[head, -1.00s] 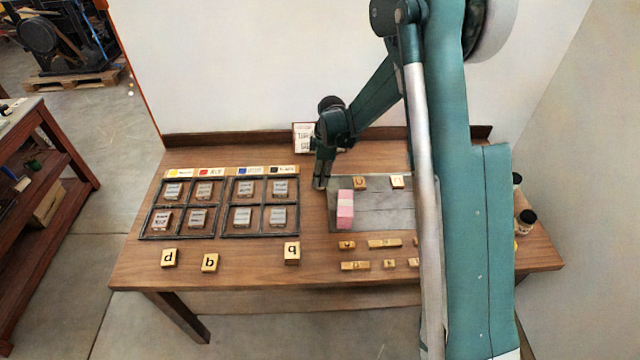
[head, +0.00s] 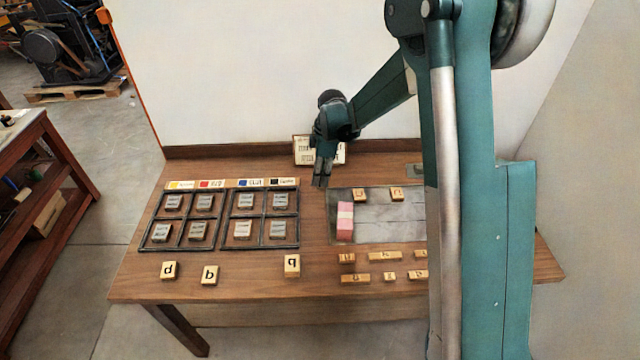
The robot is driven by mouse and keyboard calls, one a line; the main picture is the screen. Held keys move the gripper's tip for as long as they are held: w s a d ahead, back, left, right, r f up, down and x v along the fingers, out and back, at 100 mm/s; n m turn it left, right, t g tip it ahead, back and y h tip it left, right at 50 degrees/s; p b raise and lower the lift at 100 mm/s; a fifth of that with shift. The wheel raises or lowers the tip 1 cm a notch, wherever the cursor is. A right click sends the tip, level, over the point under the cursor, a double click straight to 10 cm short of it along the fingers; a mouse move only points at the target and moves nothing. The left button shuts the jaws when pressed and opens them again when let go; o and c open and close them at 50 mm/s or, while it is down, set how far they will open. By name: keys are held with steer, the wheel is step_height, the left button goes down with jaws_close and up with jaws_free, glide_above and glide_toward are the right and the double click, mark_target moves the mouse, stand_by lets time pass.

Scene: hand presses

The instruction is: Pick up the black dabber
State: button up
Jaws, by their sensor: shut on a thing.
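My gripper (head: 321,181) is at the back middle of the table, between the right-hand frame of compartments and the grey plate. It points down and is shut on a slim dark thing that I take for the black dabber. The fingers hide most of it, and its shape is too small to make out. The gripper appears to be a little above the table top.
Two dark frames (head: 263,246) with small grey pieces lie left, below a strip of colour labels (head: 231,184). The grey plate (head: 388,228) bears a pink block (head: 345,222). Several letter blocks (head: 291,265) lie in front. A card (head: 303,151) stands behind my gripper.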

steer(key=shift+r, duration=1.65)
steer(key=shift+w+d, duration=0.1)
steer(key=shift+d, duration=0.05)
